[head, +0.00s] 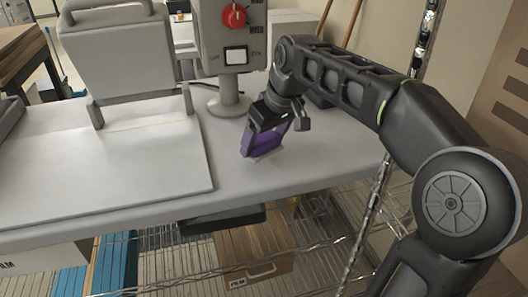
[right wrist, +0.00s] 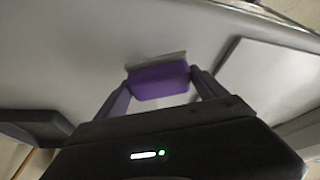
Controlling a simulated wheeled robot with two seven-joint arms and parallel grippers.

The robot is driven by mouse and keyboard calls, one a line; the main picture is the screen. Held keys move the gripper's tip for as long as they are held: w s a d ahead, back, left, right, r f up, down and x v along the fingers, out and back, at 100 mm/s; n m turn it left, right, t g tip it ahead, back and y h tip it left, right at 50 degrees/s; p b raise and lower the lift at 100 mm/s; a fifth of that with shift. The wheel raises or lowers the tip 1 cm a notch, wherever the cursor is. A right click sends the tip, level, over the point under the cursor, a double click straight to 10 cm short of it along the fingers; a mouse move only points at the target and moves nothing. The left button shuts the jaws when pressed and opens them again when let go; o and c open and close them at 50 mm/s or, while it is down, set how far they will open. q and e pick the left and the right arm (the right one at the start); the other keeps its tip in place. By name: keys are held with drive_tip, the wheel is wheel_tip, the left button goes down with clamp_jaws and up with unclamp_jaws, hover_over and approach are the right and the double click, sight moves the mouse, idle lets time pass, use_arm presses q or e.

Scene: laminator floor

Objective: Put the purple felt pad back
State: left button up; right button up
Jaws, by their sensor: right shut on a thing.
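The purple felt pad (head: 266,142) is a small purple block. It is between the fingers of my right gripper (head: 264,138), which is shut on it, over the right part of the grey worktop. In the right wrist view the pad (right wrist: 158,81) sits between both fingertips of the gripper (right wrist: 160,86), with a thin pale strip along its far edge. The pad is at or just above the worktop; I cannot tell if it touches. My left gripper is in neither view.
A grey control post with a red knob (head: 234,16) and a white switch stands behind the gripper. A large flat plate (head: 100,172) with an upright grey part (head: 118,60) fills the left of the worktop (head: 330,150). A wire shelf with a cardboard box (head: 255,245) is below.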

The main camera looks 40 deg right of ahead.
sight(264, 153)
drive_tip(key=shift+f, duration=1.9)
drive_tip(key=shift+f, duration=0.1)
drive_tip(key=shift+f, duration=0.15)
drive_tip(key=o, duration=1.4)
